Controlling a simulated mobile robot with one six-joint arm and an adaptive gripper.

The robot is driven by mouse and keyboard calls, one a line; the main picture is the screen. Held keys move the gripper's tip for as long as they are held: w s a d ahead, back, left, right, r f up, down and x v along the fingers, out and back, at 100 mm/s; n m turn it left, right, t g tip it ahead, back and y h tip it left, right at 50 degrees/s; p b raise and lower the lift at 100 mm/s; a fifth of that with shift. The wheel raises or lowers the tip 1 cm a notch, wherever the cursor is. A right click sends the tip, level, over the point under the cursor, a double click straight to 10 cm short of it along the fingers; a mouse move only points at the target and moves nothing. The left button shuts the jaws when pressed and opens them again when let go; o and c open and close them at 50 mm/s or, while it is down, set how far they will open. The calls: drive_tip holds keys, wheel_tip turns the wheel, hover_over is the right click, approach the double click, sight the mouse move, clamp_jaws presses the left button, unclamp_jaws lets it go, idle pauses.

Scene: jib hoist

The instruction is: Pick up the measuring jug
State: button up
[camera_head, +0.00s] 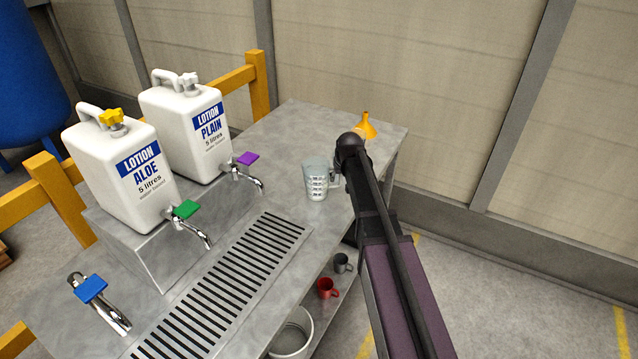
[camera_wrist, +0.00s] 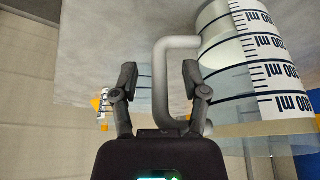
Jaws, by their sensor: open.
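The measuring jug (camera_head: 315,183) is clear, with a printed scale, and stands upright on the grey metal bench (camera_head: 290,130) in the head view. In the wrist view the jug's body (camera_wrist: 265,75) fills the right side, with its scale in ml. Its pale handle (camera_wrist: 161,85) lies between the fingertips of my gripper (camera_wrist: 160,74), one finger on each side. My gripper is open, and gaps show between the fingers and the handle. In the head view my arm comes in from the lower right and hides the gripper's fingers.
An orange funnel (camera_head: 366,127) stands behind the jug near the bench's far corner. Two white lotion containers, aloe (camera_head: 120,180) and plain (camera_head: 187,130), with taps stand at left. A slotted drain grate (camera_head: 225,285) runs along the bench. Red (camera_head: 326,288) and grey (camera_head: 342,263) mugs sit below.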

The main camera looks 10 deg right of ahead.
idle(0.4)
clamp_jaws()
drive_tip(key=shift+r+p, duration=0.45)
drive_tip(key=shift+r, duration=0.05)
idle(0.4)
drive_tip(key=shift+r+p, duration=1.45)
drive_tip(key=shift+p, duration=0.05)
drive_tip(key=s, duration=0.2)
drive_tip(key=shift+s+d, duration=0.1)
drive_tip(key=shift+s, duration=0.3)
drive_tip(key=s+r+p, duration=0.1)
drive_tip(key=s, duration=1.1)
drive_tip(key=shift+s+d, duration=0.4)
drive_tip(key=shift+s+r, duration=0.1)
drive_tip(key=shift+s, duration=0.05)
